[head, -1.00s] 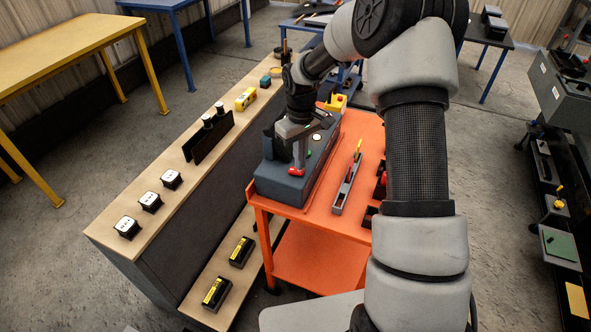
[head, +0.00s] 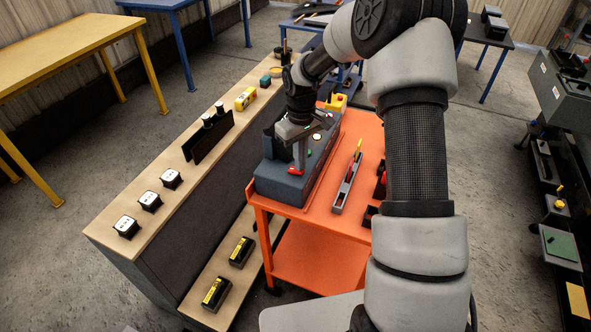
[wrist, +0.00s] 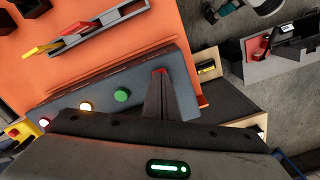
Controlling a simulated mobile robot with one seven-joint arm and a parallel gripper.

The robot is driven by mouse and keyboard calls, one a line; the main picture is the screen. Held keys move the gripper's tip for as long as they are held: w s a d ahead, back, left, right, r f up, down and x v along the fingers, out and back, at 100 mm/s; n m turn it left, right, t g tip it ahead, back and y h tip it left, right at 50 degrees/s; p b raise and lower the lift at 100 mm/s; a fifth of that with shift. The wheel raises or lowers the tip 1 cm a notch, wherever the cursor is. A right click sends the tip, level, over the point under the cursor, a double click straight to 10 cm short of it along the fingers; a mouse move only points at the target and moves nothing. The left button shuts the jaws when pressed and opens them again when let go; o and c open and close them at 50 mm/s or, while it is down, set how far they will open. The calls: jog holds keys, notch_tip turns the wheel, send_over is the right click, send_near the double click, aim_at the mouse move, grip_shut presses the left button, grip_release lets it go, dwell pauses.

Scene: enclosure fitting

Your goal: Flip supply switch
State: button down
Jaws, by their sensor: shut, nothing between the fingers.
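A grey enclosure box (head: 270,187) lies on the orange cart, with a row of controls on its top. A red part (head: 294,171), which looks like the supply switch, is at the near end of the box. My gripper (head: 299,168) is shut and empty, pointing down at this red part. In the wrist view the fingertips (wrist: 160,76) reach the red part (wrist: 161,70) and hide most of it. I cannot tell whether they touch it or which way the switch is set.
The orange cart (head: 325,195) also carries a narrow grey tray (head: 345,190) with yellow and red pieces, right of the box. A wooden bench (head: 150,215) with white sockets (head: 150,200) and a black rack (head: 208,140) runs along the left.

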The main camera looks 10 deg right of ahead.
jog(key=shift+f+b, duration=0.3)
jog(key=shift+f, duration=0.2)
jog(key=shift+r, duration=0.1)
notch_tip(320, 180, up, 7)
jog(key=p, duration=0.4)
dwell(0.4)
dwell(0.4)
